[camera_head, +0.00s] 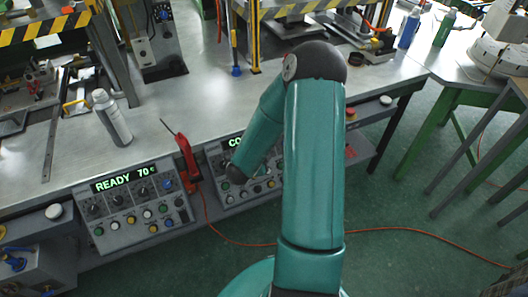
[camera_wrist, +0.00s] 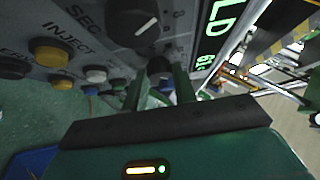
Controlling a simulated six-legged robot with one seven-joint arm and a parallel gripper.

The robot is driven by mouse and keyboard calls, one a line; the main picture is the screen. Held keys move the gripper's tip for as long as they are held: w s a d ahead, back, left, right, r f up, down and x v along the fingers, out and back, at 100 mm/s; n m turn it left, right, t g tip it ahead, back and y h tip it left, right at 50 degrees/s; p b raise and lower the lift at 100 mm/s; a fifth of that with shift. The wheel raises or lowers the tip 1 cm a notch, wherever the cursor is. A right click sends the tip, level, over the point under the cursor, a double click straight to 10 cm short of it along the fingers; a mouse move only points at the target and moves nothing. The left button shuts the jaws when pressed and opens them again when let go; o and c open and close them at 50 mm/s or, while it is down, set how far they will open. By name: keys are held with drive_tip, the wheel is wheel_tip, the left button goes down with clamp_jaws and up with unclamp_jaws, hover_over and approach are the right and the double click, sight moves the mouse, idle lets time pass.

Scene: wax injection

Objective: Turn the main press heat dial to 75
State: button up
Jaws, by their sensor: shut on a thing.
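My gripper (camera_wrist: 160,82) is at a grey control panel in the wrist view, its two green fingers on either side of a small dark dial (camera_wrist: 158,67). It is shut on this dial, which the fingers partly hide. Next to it on the same panel is a larger black dial (camera_wrist: 130,22) with a white pointer line. The panel's green display (camera_wrist: 215,25) reads "LD" and a smaller number, only partly legible. In the head view this right panel (camera_head: 214,157) shows "CO", with my arm covering much of it and the fingers not clear.
Another panel (camera_head: 122,222) to the left has a display (camera_head: 124,179) reading "READY 70". A red tool (camera_head: 187,158) with an orange cord hangs between the panels. A yellow INJECT button (camera_wrist: 50,53) sits near my gripper. A spray bottle (camera_head: 113,118) stands on the bench.

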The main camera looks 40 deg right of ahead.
drive_tip(key=o, duration=1)
drive_tip(key=shift+c, duration=0.2)
drive_tip(key=shift+a, duration=0.1)
drive_tip(key=v, duration=1.3)
drive_tip(key=shift+a+r, duration=0.25)
drive_tip(key=shift+r, duration=0.05)
